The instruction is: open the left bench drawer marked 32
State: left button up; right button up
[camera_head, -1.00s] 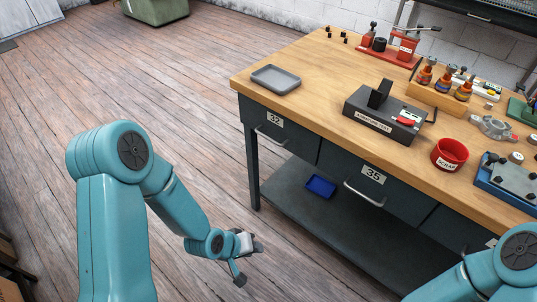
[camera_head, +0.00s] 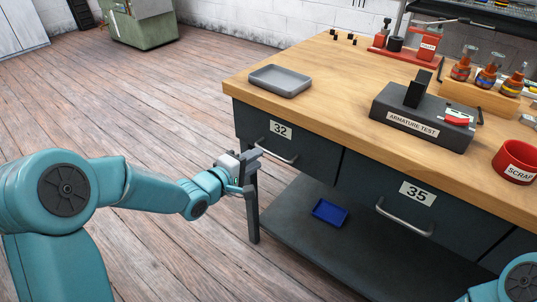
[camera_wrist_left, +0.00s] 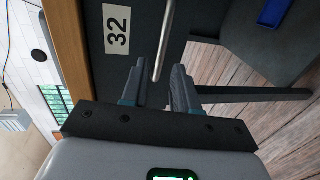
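The left bench drawer (camera_head: 310,152) is dark grey, with a white label 32 (camera_head: 281,130), and sits flush in the bench front. Its bar handle (camera_head: 277,151) is below the label. My left gripper (camera_head: 252,172) is at the left end of this drawer front, beside the handle. In the left wrist view, my left gripper (camera_wrist_left: 158,72) is open, and the near end of the handle (camera_wrist_left: 164,40) shows between its fingertips. I cannot tell whether they touch. The label 32 (camera_wrist_left: 117,29) is sideways there. My right arm shows at the lower right, its gripper out of view.
Drawer 35 (camera_head: 450,205) is to the right, shut, with its own handle (camera_head: 405,218). A grey tray (camera_head: 280,81), an armature tester (camera_head: 425,120) and a red scrap cup (camera_head: 517,163) stand on the wooden top. A blue tray (camera_head: 330,212) lies on the lower shelf. The floor at left is clear.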

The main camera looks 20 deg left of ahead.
aim_at(268, 153)
pick_arm(q)
jog(key=x, duration=0.6)
jog(key=shift+w+d+b, duration=0.25)
jog(key=shift+b, duration=0.15)
grip_shut()
